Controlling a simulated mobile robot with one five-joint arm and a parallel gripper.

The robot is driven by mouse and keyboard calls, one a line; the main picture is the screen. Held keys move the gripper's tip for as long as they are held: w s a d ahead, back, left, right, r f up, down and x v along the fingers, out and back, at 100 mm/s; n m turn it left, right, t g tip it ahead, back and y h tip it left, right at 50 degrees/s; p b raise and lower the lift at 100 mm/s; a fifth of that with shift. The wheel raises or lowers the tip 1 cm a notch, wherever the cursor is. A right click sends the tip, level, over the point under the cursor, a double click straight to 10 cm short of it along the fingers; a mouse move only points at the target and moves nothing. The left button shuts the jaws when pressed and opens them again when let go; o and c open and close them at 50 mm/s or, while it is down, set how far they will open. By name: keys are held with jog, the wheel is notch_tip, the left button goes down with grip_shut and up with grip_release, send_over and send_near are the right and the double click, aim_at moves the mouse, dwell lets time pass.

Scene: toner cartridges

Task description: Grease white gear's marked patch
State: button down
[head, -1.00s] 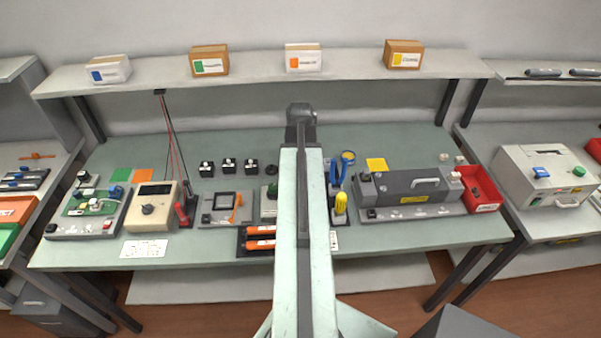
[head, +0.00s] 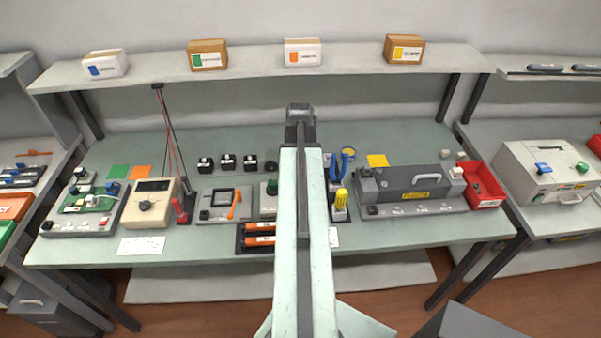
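I cannot make out a white gear or a marked patch in the head view. Three small black pots with white labels (head: 228,162) stand in a row left of my arm. My pale arm runs up the middle of the picture to a dark joint and hides part of the bench. My gripper's fingers do not show.
The bench (head: 400,240) also holds a grey machine (head: 413,190), a red bin (head: 487,190), a beige meter (head: 150,203), a circuit-board fixture (head: 85,208) and orange cylinders (head: 261,234). Boxes stand on the shelf (head: 345,60) above. Bare bench shows at the back left.

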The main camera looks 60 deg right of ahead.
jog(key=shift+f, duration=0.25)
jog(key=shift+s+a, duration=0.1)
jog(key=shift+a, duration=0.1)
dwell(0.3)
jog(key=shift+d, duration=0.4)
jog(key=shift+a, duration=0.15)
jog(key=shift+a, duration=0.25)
